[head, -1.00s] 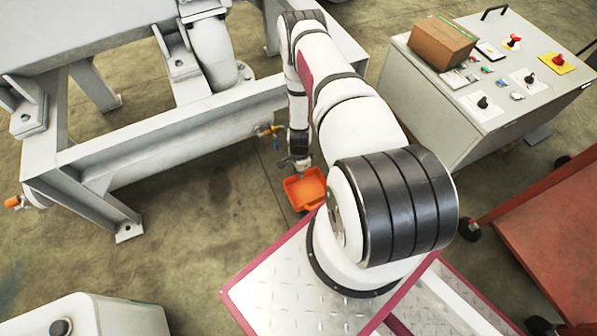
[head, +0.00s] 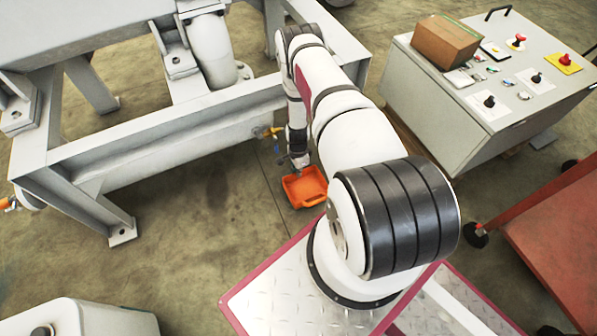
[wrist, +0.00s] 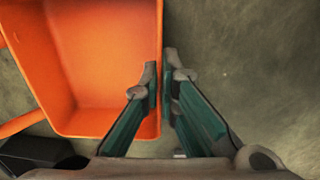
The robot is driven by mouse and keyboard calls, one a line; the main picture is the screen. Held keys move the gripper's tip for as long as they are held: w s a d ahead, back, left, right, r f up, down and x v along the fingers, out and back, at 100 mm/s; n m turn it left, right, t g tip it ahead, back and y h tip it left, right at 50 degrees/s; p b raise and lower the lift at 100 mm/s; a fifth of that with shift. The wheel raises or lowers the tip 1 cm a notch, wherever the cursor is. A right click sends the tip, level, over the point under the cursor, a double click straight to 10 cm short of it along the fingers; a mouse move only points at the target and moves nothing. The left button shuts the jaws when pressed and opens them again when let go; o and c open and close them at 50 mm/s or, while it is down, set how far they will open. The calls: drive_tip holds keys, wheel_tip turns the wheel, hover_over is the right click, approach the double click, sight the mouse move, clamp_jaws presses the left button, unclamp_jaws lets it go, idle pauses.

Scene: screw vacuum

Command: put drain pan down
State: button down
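The orange drain pan (head: 305,188) is low over or on the floor, just beyond my base; I cannot tell whether it touches the floor. In the wrist view the pan (wrist: 100,60) fills the left side, and it looks empty. My gripper (wrist: 162,80) has its two fingers close together on either side of the pan's right wall, pinching it. In the head view my gripper (head: 299,163) is small at the pan's far edge, its fingertips hard to make out.
A grey steel frame (head: 160,150) with a small yellow-handled valve (head: 270,132) stands left of the pan. A control console (head: 470,95) bearing a cardboard box (head: 446,40) stands at right, with a red cart (head: 555,230) nearer. Bare floor (head: 200,200) lies left of the pan.

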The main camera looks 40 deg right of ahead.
drive_tip(key=c, duration=1.8)
unclamp_jaws()
drive_tip(key=shift+f, duration=0.1)
wheel_tip(320, 180, up, 12)
drive_tip(key=p, duration=0.5)
